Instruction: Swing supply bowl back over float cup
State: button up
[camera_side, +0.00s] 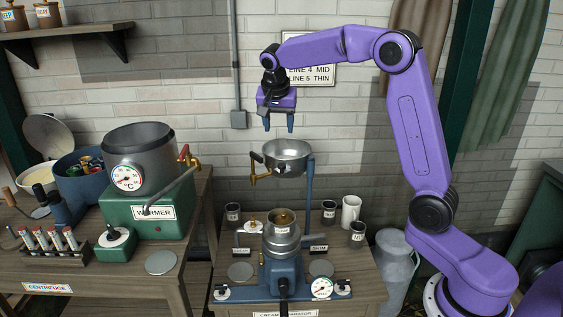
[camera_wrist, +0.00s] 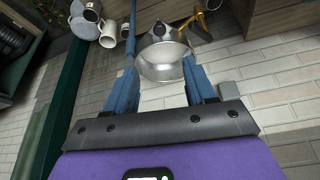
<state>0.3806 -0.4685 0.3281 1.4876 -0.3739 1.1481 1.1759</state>
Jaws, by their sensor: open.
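The supply bowl (camera_side: 287,157) is a silver metal bowl on a blue post (camera_side: 309,190), with a brass tap (camera_side: 259,172) on its left. The float cup (camera_side: 281,222) is a small metal cup with amber contents, on top of the separator. In the side view the bowl appears above the cup; I cannot tell whether they line up in depth. My gripper (camera_side: 279,127) points down, open and empty, just above the bowl. In the wrist view the bowl (camera_wrist: 163,70) shows between and beyond the blue fingers (camera_wrist: 160,62).
The warmer (camera_side: 150,205) with its pot stands on the left bench. Several small labelled cups and a white mug (camera_side: 350,211) stand around the separator. A grey can (camera_side: 394,262) stands right of its table. The wall (camera_side: 345,150) is close behind.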

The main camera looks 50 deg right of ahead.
aim_at(282, 165)
jog(key=x, duration=1.6)
jog(key=shift+a+f, duration=0.1)
jog(key=shift+c, duration=0.4)
grip_shut()
